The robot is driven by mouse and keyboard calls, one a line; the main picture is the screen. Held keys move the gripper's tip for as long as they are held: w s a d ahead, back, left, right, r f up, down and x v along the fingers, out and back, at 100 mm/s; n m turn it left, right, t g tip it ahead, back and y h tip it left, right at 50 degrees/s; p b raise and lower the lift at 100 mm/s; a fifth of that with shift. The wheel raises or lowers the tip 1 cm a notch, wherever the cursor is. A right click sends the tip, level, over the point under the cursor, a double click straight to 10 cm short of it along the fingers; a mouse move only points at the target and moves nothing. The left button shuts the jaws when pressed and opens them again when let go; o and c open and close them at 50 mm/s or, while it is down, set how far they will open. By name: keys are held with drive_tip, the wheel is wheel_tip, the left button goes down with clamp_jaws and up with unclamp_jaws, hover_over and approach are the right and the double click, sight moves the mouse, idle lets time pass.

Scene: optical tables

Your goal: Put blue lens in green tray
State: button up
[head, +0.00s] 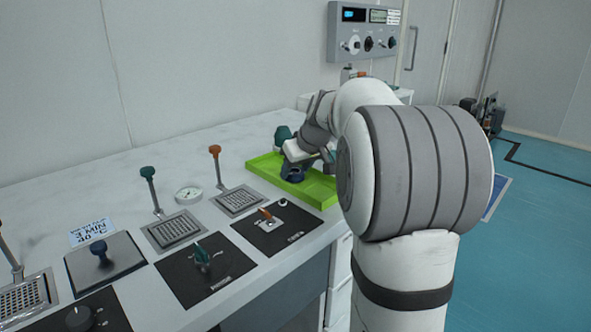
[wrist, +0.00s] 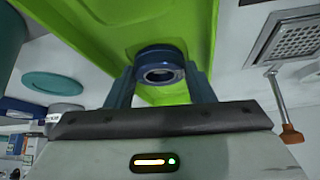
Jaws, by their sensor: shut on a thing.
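The blue lens (wrist: 160,66) is a short dark-blue ring with a hole through it. It sits between the two fingers of my gripper (wrist: 161,80), which is shut on it. In the head view the lens (head: 293,172) shows below my gripper (head: 300,160), over the left part of the green tray (head: 318,190). The tray is a shallow bright-green rectangle on the white table and also fills the upper middle of the wrist view (wrist: 95,25). I cannot tell whether the lens touches the tray floor.
A teal object (head: 282,136) stands just behind the tray. Levers with metal grilles (head: 238,200), a round gauge (head: 188,195) and black panels (head: 273,228) with knobs line the table to the left. A control box (head: 366,32) hangs on the wall behind.

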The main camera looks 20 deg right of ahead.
drive_tip(key=shift+f, duration=0.15)
drive_tip(key=o, duration=0.8)
drive_tip(key=shift+s+r, duration=0.1)
drive_tip(key=shift+r, duration=0.35)
drive_tip(key=p+v, duration=0.2)
drive_tip(key=v, duration=0.9)
drive_tip(key=shift+s+p, duration=0.2)
drive_tip(key=shift+p, duration=0.15)
drive_tip(key=shift+r, duration=0.1)
